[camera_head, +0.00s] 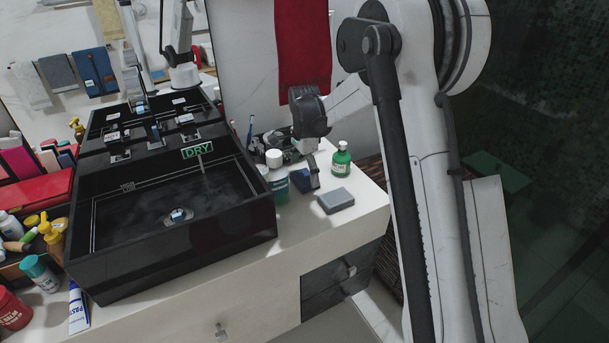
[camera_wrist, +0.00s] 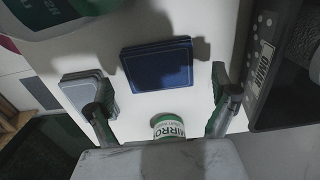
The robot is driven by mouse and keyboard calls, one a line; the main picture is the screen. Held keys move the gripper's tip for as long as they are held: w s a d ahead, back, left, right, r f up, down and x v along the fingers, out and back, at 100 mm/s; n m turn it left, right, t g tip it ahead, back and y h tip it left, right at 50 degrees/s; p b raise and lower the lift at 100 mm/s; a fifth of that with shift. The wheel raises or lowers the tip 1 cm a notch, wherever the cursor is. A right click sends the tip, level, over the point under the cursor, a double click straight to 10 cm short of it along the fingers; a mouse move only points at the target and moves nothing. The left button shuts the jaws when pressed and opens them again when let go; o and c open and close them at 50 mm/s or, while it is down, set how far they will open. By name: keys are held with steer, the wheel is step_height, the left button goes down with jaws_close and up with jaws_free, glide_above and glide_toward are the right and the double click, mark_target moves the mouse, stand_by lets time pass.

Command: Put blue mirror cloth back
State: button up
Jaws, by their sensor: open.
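The blue mirror cloth (camera_head: 307,180) is a small folded stack on the white counter, partly hidden by my gripper in the head view. In the wrist view the blue cloth (camera_wrist: 157,65) lies flat, beyond the fingertips and roughly between them. My gripper (camera_wrist: 163,97) is open and empty, with one finger on each side. In the head view my gripper (camera_head: 309,152) points down just above or beside the cloth; I cannot tell whether it touches. A folded grey cloth (camera_head: 336,200) lies nearby; in the wrist view it shows partly behind the left finger (camera_wrist: 80,88).
A green bottle (camera_head: 341,160) and a white-capped teal bottle (camera_head: 277,182) stand close to the cloths. The black sink (camera_head: 180,270) with a DRY sign (camera_head: 198,150) is at left. A red towel (camera_head: 303,45) hangs behind.

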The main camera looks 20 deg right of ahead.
mark_target(305, 177)
step_height(305, 177, up, 10)
steer(key=p, duration=0.1)
steer(key=s+r+n+t, duration=0.2)
steer(key=s+r+n, duration=0.2)
steer(key=s+r, duration=0.55)
steer(key=s+r+n+t, duration=0.35)
steer(key=s+n, duration=0.35)
steer(key=s, duration=1.1)
steer(key=s+f+n+t, duration=0.1)
steer(key=s+f+n, duration=0.2)
steer(key=s, duration=0.7)
steer(key=shift+s+f+n+t, duration=0.15)
steer(key=shift+f+n+t, duration=0.15)
steer(key=shift+n, duration=0.3)
steer(key=shift+a, duration=0.1)
